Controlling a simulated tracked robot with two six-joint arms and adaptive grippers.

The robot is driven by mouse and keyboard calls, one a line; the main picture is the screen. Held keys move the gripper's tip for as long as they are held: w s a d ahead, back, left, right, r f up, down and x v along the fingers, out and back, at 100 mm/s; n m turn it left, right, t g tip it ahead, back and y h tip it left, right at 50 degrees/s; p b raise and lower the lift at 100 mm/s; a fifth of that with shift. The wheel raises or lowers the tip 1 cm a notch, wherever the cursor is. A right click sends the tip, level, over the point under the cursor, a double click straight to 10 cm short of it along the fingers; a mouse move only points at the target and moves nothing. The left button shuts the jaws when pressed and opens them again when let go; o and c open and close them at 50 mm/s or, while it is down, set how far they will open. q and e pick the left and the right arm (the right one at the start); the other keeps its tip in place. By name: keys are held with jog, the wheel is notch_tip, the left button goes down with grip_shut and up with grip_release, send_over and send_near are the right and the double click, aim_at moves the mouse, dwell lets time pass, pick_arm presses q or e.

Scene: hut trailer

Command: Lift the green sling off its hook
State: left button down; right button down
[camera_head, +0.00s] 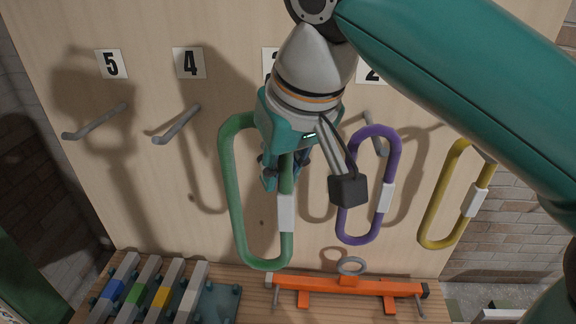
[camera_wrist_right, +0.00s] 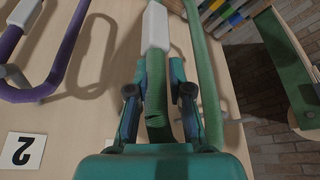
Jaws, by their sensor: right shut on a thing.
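The green sling (camera_head: 237,205) is a long closed loop with a white sleeve (camera_head: 287,212) on its right strand. It hangs upright in front of the wooden board. My right gripper (camera_head: 286,175) is shut on the right strand, above the white sleeve. In the right wrist view the green sling (camera_wrist_right: 203,70) passes between the fingers of my right gripper (camera_wrist_right: 159,92). The hook behind the green sling is hidden by my gripper, so I cannot tell whether the loop rests on it. My left gripper is not in view.
A purple sling (camera_head: 343,195) and a yellow sling (camera_head: 441,205) hang to the right. Hooks under label 4 (camera_head: 178,124) and label 5 (camera_head: 96,122) are bare. Below, an orange lifting beam (camera_head: 340,286) and a rack of coloured bars (camera_head: 160,290) sit on a wooden shelf.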

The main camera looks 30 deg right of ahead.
jog(key=shift+s+a+r, duration=0.4)
jog(key=shift+s+r, duration=0.1)
jog(key=shift+s, duration=0.05)
jog(key=shift+s+a+r, duration=0.1)
jog(key=shift+r, duration=0.2)
jog(key=shift+r+p, duration=1.05)
jog(key=shift+r, duration=0.9)
jog(key=shift+s, duration=0.1)
jog(key=s+a, duration=0.8)
jog(key=s, duration=0.3)
jog(key=shift+a, duration=0.25)
jog(key=shift+s+a, duration=0.1)
jog(key=shift+a, duration=0.05)
